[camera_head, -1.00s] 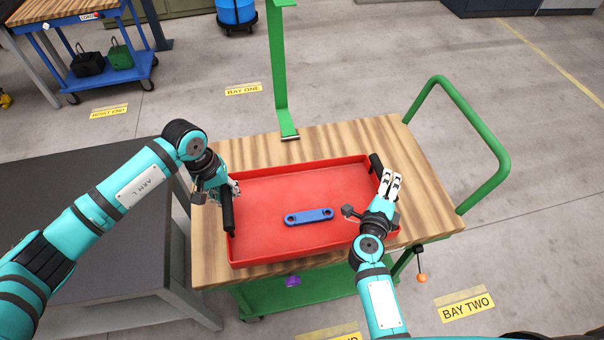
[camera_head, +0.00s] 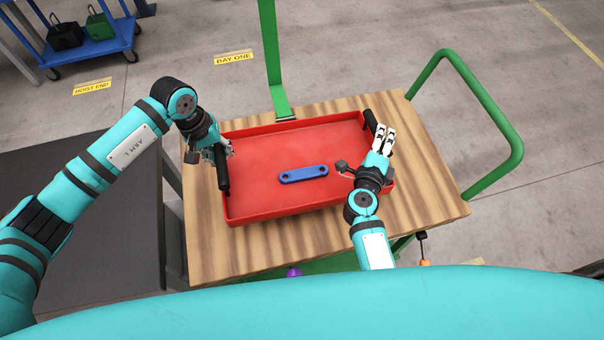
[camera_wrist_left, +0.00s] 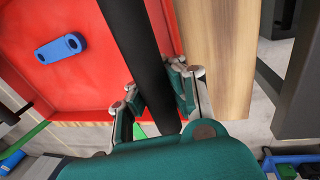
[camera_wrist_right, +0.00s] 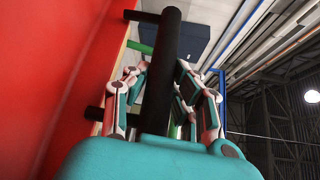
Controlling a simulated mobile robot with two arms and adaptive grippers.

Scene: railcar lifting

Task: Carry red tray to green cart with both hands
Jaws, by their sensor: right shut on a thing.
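The red tray (camera_head: 262,150) with a blue link bar (camera_head: 303,174) in it is over the wooden deck (camera_head: 425,200) of the green cart. I cannot tell if it touches the deck. My left gripper (camera_head: 220,152) is at the tray's left black handle (camera_head: 222,172). In the left wrist view the fingers (camera_wrist_left: 156,92) close around this handle from both sides. My right gripper (camera_head: 382,138) is at the right black handle (camera_head: 370,122). In the right wrist view its fingers (camera_wrist_right: 160,85) are on both sides of the handle bar (camera_wrist_right: 161,60).
The cart has a green push handle (camera_head: 500,115) at right and a green post (camera_head: 272,60) behind the tray. A dark table (camera_head: 90,230) stands close at left. Bare deck shows around the tray.

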